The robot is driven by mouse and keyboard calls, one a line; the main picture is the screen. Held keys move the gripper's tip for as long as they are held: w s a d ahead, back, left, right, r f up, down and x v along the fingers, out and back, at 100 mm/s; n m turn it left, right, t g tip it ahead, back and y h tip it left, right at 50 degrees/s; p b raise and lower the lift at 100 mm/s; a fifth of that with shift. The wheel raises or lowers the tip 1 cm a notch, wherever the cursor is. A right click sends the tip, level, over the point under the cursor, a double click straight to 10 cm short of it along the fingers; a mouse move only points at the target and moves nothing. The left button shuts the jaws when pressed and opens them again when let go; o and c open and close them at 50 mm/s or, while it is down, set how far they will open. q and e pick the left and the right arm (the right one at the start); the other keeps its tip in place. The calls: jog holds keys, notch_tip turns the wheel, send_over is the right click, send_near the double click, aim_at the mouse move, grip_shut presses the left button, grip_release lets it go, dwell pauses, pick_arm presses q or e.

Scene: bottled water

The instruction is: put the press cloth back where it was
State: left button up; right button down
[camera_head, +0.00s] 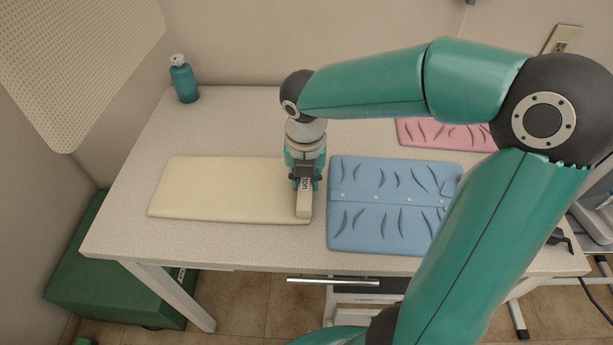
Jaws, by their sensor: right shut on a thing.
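My right gripper (304,186) points down at the right end of a flat cream pad (215,190) on the table. It is shut on a narrow cream block with dark letters (303,206), which looks like the folded press cloth. The gripper hides its upper part. The block is over or on the pad's right edge; I cannot tell whether it touches the pad. My left gripper is not in view.
A blue wrinkled garment (375,205) lies just right of the gripper. A pink one (440,133) lies behind it, partly hidden by my arm. A teal bottle (184,80) stands at the back left of the white table (120,220). The table's back middle is clear.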

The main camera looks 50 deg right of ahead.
jog(key=c, duration=0.9)
grip_release()
jog(key=shift+c, duration=0.2)
jog(key=shift+r, duration=0.1)
notch_tip(320, 180, up, 12)
jog(key=a+p, duration=0.1)
jog(key=p, duration=0.1)
jog(key=shift+s, duration=0.45)
